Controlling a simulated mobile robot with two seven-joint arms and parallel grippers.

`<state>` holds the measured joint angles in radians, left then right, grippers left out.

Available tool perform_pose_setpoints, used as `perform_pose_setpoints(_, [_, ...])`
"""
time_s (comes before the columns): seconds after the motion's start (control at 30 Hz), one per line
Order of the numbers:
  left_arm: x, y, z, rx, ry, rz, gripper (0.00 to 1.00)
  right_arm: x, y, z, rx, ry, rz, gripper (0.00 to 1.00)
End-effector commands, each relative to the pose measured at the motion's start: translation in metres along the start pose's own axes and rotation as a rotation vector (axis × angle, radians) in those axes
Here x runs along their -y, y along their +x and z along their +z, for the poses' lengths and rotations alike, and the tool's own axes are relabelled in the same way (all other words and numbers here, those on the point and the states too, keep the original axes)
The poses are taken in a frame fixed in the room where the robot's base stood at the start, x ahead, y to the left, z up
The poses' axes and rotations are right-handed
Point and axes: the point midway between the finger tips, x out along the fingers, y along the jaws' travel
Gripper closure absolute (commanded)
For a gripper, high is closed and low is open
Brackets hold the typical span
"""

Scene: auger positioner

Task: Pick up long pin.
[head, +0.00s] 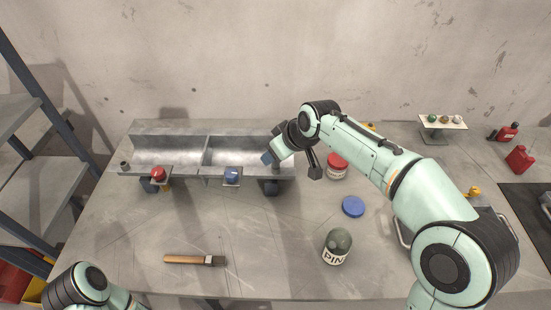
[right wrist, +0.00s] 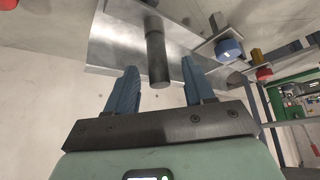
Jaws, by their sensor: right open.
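In the right wrist view a dark grey cylindrical pin (right wrist: 157,58) sticks out from the metal trough (right wrist: 113,38). Its near end lies between and just beyond the blue fingers of my right gripper (right wrist: 155,88), which are open with a gap on both sides. In the head view my right gripper (head: 268,158) is at the right end of the trough (head: 165,158), and its arm hides part of that end. I cannot tell whether this is the long pin. My left gripper is out of view; only part of my left arm shows at the bottom left.
A red knob (head: 158,174) and a blue knob (head: 232,174) sit along the trough's front. The middle front is clear.

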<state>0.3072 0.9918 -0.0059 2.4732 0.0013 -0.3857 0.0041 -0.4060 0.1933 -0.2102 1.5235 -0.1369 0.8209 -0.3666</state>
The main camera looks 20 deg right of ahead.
Motion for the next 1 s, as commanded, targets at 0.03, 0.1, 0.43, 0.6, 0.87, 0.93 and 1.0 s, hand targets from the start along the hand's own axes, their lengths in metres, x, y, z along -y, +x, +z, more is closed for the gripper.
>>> perform_pose_setpoints(0.03, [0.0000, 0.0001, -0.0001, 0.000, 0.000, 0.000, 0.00, -0.0005, 0.0061, 0.0007, 0.002, 0.001, 0.001, 0.47])
perform_pose_setpoints(0.1, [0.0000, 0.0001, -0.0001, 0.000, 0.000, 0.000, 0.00, -0.0005, 0.0104, 0.0007, 0.001, 0.000, 0.001, 0.47])
perform_pose_setpoints(0.43, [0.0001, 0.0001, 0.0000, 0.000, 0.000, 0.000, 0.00, -0.0006, 0.0114, 0.0005, 0.000, 0.000, 0.001, 0.76])
perform_pose_setpoints(0.6, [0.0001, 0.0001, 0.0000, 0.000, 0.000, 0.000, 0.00, -0.0005, 0.0113, 0.0005, 0.000, 0.000, 0.001, 1.00])
perform_pose_setpoints(0.87, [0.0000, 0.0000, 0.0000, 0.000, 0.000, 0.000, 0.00, -0.0005, 0.0106, -0.0001, -0.001, 0.000, 0.001, 1.00])
perform_pose_setpoints(0.93, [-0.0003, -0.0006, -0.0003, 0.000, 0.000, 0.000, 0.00, -0.0006, 0.0088, -0.0015, -0.002, 0.000, 0.001, 1.00])
perform_pose_setpoints(1.0, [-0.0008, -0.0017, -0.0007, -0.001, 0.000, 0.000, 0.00, -0.0008, 0.0051, -0.0043, -0.004, 0.000, 0.002, 1.00])
